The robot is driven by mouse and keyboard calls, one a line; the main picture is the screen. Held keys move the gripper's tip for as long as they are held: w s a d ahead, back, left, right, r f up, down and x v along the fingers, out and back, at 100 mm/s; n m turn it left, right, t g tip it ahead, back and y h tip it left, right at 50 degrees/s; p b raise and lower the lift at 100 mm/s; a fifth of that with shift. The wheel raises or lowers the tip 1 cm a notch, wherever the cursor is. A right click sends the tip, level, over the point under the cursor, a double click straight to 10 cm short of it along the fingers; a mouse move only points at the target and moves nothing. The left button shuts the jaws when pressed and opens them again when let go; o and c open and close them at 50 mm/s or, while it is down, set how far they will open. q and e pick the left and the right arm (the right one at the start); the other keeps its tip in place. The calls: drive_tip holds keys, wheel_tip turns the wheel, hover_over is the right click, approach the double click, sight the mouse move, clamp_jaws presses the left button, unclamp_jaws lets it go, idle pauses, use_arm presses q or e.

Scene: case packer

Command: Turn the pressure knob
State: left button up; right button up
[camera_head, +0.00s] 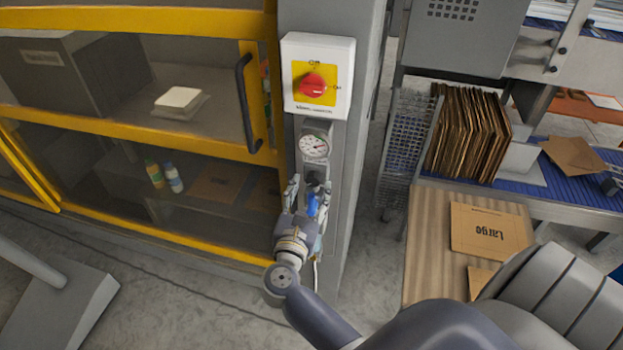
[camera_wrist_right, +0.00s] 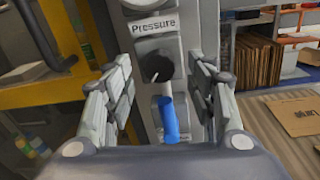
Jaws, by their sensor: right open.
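The pressure knob (camera_wrist_right: 158,67) is a round black knob under a "Pressure" label (camera_wrist_right: 154,25) in the right wrist view. In the head view the knob (camera_head: 315,176) is a small dark patch below the round gauge (camera_head: 314,146), partly hidden. My right gripper (camera_head: 308,187) is open in front of the panel. In the wrist view its fingers stand on either side of the knob, with visible gaps, and hold nothing. I cannot tell whether the tips reach its depth. A blue handle-like part (camera_wrist_right: 168,118) sits below the knob, between the fingers. My left gripper is not in view.
A red rotary switch (camera_head: 313,86) on a yellow plate is above the gauge. A yellow-framed door with a dark handle (camera_head: 246,103) is to the left. A wooden table (camera_head: 428,240) with cardboard and a wire rack (camera_head: 408,140) stand to the right.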

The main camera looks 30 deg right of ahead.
sight(313, 179)
drive_tip(key=shift+x, duration=1.2)
drive_tip(key=c, duration=1.1)
drive_tip(key=shift+r+n+p, duration=0.1)
drive_tip(key=shift+n+p, duration=0.8)
drive_tip(key=shift+n, duration=0.7)
drive_tip(key=shift+n+p, duration=0.4)
drive_tip(key=shift+n, duration=0.8)
drive_tip(key=o, duration=1.1)
